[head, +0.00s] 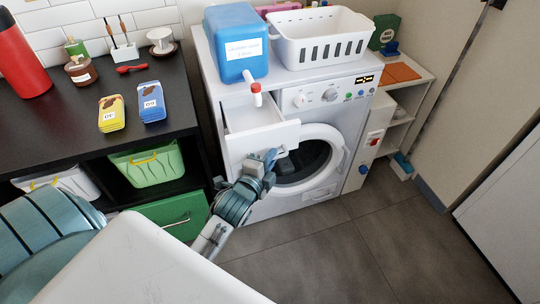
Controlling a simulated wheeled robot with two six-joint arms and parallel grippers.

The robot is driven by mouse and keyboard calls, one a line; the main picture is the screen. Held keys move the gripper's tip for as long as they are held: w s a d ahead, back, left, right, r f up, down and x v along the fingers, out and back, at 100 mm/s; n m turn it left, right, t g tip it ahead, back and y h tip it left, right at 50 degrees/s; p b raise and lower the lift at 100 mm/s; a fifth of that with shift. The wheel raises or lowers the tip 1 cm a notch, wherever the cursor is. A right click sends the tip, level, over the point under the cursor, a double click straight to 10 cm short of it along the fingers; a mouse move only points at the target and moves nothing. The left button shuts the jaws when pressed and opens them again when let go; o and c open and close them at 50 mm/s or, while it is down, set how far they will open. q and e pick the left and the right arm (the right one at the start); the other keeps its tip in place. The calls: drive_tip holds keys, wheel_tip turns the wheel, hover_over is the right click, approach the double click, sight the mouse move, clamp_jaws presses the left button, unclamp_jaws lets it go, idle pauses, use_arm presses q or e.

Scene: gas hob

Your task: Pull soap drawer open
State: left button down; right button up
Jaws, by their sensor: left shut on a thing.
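The white soap drawer (249,137) of the washing machine (353,92) stands pulled out at the machine's upper left, and its open inside shows from above. My left gripper (272,160) is at the lower edge of the drawer front, toward its right side, and is shut on the drawer. Its fingers partly cover that edge, so the exact grip is hard to see. My right gripper is not in view.
A blue detergent box (236,42) with a red-capped spout overhangs the drawer. A white basket (318,38) stands beside it on the machine. The round door (340,150) is below right of the drawer. A dark shelf unit (60,125) stands left. Floor in front is clear.

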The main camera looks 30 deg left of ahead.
use_arm(q)
drive_tip(key=c, duration=1.5)
unclamp_jaws()
drive_tip(key=shift+s, duration=0.1)
drive_tip(key=s, duration=0.3)
drive_tip(key=s+r, duration=0.1)
drive_tip(key=s, duration=0.6)
drive_tip(key=shift+s+d+r+b, duration=0.25)
drive_tip(key=shift+d+b, duration=0.05)
drive_tip(key=shift+d, duration=0.05)
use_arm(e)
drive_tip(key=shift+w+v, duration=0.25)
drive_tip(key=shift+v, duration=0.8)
